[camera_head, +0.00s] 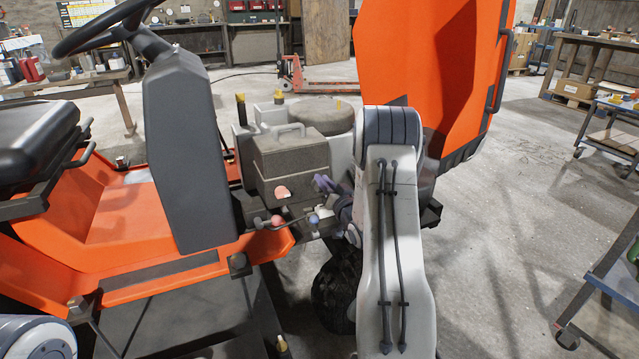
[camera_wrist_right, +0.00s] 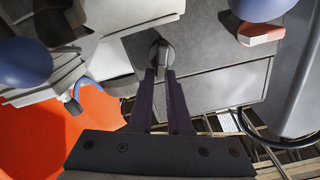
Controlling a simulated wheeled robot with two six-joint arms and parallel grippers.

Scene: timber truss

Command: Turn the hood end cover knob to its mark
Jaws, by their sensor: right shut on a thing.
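The raised orange hood (camera_head: 425,60) of a small tractor stands behind my right arm. A dark grey box-shaped cover (camera_head: 290,160) sits on the engine, and its grey face fills the upper right of the right wrist view (camera_wrist_right: 215,60). A small round grey knob (camera_wrist_right: 161,50) sits there between the tips of my right gripper (camera_wrist_right: 162,74). The purple fingers are shut on the knob. In the head view the right gripper (camera_head: 324,184) reaches the right side of the cover, and the knob is hidden. No mark can be made out. My left gripper is out of view.
A red-pink part (camera_head: 282,192) is on the cover's front. Levers with a red ball (camera_head: 277,220) and a blue ball (camera_head: 313,219) stand close below the right gripper. The steering wheel (camera_head: 100,28) and seat (camera_head: 35,130) are left. Open floor (camera_head: 520,220) lies right.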

